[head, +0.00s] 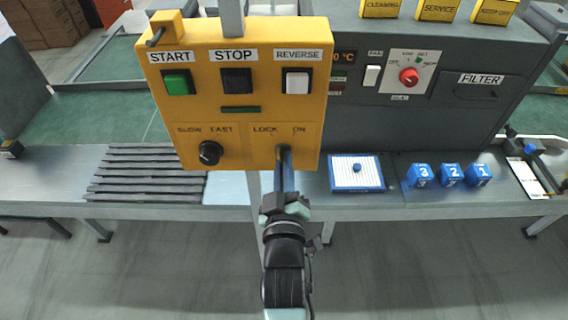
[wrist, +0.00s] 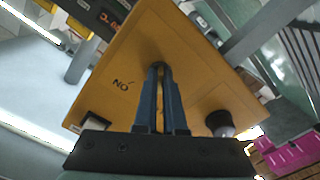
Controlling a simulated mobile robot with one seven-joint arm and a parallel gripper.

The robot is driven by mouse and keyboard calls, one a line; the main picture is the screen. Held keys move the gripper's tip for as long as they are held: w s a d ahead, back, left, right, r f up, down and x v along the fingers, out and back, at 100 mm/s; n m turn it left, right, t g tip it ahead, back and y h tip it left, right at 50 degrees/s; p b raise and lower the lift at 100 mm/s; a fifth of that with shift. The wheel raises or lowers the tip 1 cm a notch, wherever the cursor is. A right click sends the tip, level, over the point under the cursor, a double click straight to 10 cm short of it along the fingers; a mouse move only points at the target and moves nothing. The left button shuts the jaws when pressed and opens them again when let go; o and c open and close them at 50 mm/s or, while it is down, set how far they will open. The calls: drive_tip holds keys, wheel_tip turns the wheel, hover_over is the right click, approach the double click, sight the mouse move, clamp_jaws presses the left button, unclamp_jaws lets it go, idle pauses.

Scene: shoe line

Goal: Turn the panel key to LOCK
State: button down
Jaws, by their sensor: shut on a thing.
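The yellow control panel (head: 240,110) fills the upper left of the head view and the middle of the wrist view (wrist: 195,85). Its lower right part carries the printed words LOCK and ON. My gripper (head: 284,150) reaches up to the panel just below and between these words. In the wrist view its two blue fingers (wrist: 160,72) meet the panel face close together, shut on the panel key. The fingers hide nearly all of the key, so I cannot tell which way it points. The ON mark (wrist: 121,84) shows upside down beside the fingers.
A black SLOW/FAST knob (head: 210,153) sits left of the gripper. Green START (head: 177,83), black STOP (head: 237,81) and white REVERSE (head: 297,81) buttons are above. Blue numbered cubes (head: 450,175) and a white-topped blue tray (head: 357,175) stand on the bench at right.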

drive_tip(key=c, duration=1)
unclamp_jaws()
drive_tip(key=s+b, duration=0.2)
drive_tip(key=s, duration=1.1)
